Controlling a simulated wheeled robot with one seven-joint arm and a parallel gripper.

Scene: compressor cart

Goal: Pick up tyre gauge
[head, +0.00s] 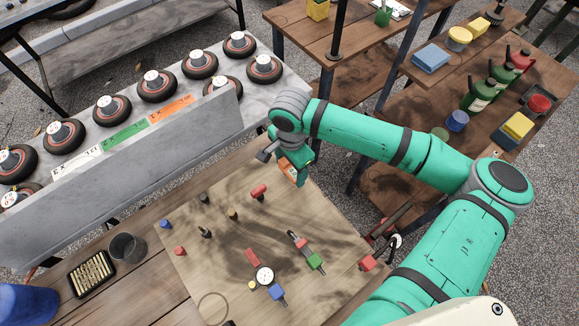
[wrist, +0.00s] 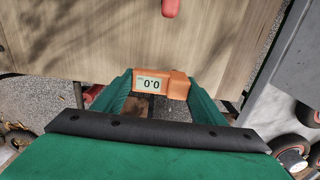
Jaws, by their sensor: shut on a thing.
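The tyre gauge is an orange block with a small grey display reading 0.0. In the wrist view the tyre gauge (wrist: 162,84) sits between the green fingers of my gripper (wrist: 161,92), which is shut on it.
The wooden board (head: 215,255) bears several small tools and fittings, including a white round dial (head: 264,275) and a red piece (head: 258,191). A grey rack (head: 150,160) with several small wheels stands at the upper left. Wooden shelves (head: 370,125) with bottles stand at the right.

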